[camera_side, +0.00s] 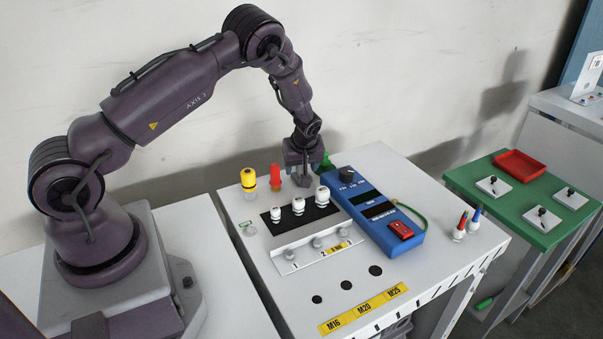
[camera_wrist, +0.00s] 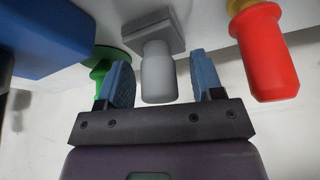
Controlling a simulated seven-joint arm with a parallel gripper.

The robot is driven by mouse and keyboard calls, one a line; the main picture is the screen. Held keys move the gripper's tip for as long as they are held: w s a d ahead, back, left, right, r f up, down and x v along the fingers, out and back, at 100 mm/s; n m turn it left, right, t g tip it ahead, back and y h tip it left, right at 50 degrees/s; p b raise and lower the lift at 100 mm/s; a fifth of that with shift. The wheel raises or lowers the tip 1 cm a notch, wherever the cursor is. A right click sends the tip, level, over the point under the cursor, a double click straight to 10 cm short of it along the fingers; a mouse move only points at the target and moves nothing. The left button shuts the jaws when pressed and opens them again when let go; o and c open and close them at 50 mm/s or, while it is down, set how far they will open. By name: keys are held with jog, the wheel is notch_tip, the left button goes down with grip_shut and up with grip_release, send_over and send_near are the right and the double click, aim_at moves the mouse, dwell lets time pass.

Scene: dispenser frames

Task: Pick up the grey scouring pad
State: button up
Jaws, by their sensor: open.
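The grey scouring pad (camera_wrist: 150,28) is a flat grey square block with a pale grey cylindrical handle (camera_wrist: 158,75), against the white table surface in the wrist view. My gripper (camera_wrist: 163,82) is open, with one blue-padded finger on each side of the handle. A gap shows between the handle and each finger, wider on the right. In the side view my gripper (camera_side: 302,181) is low over the back of the table, and I cannot make out the pad there.
A green-handled item (camera_wrist: 101,65) is close beside my left finger. A red-handled item (camera_wrist: 265,50) stands to the right, with a yellow one (camera_side: 249,181) beyond it. A blue device (camera_side: 365,200) lies close by. White-topped pegs (camera_side: 299,205) stand in front of my gripper.

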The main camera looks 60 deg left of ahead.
jog(key=c, duration=1)
jog(key=shift+r, duration=0.1)
jog(key=shift+r, duration=0.2)
jog(key=r, duration=0.3)
jog(key=shift+s+d+r, duration=0.15)
jog(key=shift+s+r, duration=0.15)
jog(key=s+d+r, duration=0.2)
jog(key=s+r, duration=0.1)
jog(key=s, duration=0.1)
jog(key=s+d+r, duration=0.2)
jog(key=s+r, duration=0.1)
jog(key=s, duration=0.1)
jog(key=s+d+r, duration=0.2)
jog(key=s, duration=0.2)
jog(key=shift+r, duration=0.4)
